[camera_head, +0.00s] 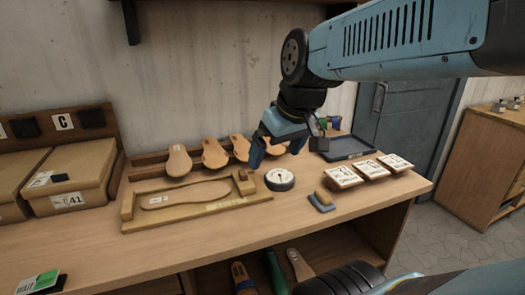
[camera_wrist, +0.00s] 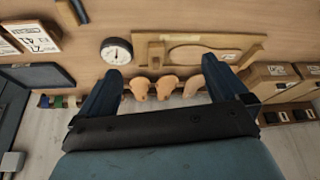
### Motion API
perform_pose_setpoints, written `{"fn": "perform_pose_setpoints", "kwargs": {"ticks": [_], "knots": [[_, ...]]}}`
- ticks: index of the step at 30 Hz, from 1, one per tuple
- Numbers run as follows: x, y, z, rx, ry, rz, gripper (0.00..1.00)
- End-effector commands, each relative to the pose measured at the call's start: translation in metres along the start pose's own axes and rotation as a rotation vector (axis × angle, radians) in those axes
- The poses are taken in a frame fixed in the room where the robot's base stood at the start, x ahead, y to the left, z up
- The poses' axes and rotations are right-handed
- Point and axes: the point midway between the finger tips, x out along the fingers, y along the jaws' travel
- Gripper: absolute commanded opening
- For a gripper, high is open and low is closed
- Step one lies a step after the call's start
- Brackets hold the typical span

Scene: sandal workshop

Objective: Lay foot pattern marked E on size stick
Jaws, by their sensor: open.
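Several tan wooden foot patterns stand in a rack at the back of the bench: one at the left (camera_head: 178,161), one beside it (camera_head: 214,154) and another (camera_head: 241,147) by my gripper. They also show between my fingers in the wrist view (camera_wrist: 167,86). No letter E is readable on any of them. The size stick (camera_head: 128,207), a wooden frame with end blocks, lies in front of the rack; a flat sole shape (camera_head: 185,195) shows inside it, piece or marking unclear. My gripper (camera_head: 280,147) is open and empty above the rack's right part, fingers pointing down (camera_wrist: 163,75).
A round white dial (camera_head: 280,179) stands right of the size stick. A small brush-like block (camera_head: 322,201), several labelled blocks (camera_head: 370,169) and a dark tray (camera_head: 346,148) lie further right. Boxes (camera_head: 75,178) stand at left.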

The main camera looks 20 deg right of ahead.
Motion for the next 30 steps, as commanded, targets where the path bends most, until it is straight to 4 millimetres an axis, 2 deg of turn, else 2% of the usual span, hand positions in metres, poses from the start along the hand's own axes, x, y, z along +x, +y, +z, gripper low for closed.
{"fn": "perform_pose_setpoints", "kwargs": {"ticks": [5, 6, 8, 30], "knots": [[-0.013, 0.008, 0.018, 0.131, 0.052, 0.066, 1.00], [-0.014, 0.004, 0.019, 0.149, 0.059, 0.074, 1.00], [-0.015, -0.004, 0.020, 0.164, 0.065, 0.082, 1.00], [-0.015, -0.003, 0.021, 0.177, 0.067, 0.085, 1.00]]}}
